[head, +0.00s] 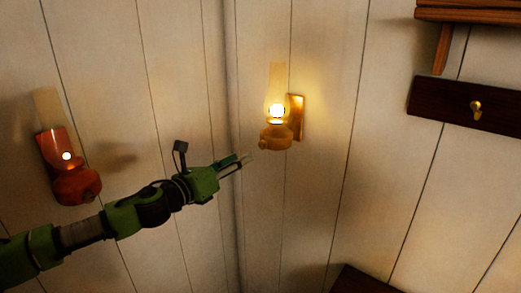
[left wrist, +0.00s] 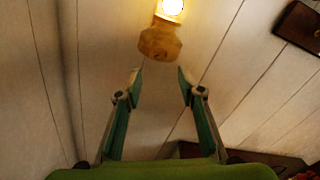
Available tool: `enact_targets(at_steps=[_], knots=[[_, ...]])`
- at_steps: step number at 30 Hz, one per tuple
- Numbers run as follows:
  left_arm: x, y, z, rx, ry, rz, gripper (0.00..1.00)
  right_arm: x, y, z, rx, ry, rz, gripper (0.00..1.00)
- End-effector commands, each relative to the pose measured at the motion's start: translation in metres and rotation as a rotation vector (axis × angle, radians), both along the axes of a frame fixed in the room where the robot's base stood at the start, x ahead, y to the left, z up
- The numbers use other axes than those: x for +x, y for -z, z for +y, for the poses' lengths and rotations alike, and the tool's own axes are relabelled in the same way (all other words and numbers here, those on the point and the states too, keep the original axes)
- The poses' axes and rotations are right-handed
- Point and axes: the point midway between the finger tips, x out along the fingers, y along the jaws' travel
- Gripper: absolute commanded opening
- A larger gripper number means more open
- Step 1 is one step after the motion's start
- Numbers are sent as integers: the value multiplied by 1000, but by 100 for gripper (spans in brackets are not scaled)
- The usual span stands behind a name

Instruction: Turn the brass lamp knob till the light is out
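The brass lamp (head: 274,137) hangs on the wall at the centre of the head view, its flame bright inside a glass chimney. Its small knob (head: 263,143) shows at the lower left of the lamp's round base. My left gripper (head: 248,157) is just below and left of the lamp, apart from it. In the left wrist view, the left gripper (left wrist: 159,76) is open and empty, with the lamp base (left wrist: 159,42) ahead of the fingertips. The knob cannot be made out clearly there. My right gripper is not in view.
A red lamp (head: 76,186) with a small glow hangs on the left wall, close above my left arm. A dark board with a brass hook (head: 477,108) and a wooden shelf (head: 468,13) are at the right. The wall below the brass lamp is clear.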

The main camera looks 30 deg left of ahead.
Motion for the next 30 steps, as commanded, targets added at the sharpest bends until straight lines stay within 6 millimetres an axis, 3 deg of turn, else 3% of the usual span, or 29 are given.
enact_targets(at_steps=[3, 5, 8, 16, 25, 30], knots=[[10, 0, -2, -3, 3, -4, 36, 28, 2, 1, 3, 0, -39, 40], [15, 0, -2, -4, 3, -4, 36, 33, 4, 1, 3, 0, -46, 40], [22, 0, -1, -2, -1, -4, 36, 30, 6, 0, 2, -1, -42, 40], [37, -2, 0, -7, -7, -3, 36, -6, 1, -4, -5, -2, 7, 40], [55, -3, -4, -5, -1, -4, 36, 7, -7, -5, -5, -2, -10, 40], [70, -4, -3, -9, -6, -2, 36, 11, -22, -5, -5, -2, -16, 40]])
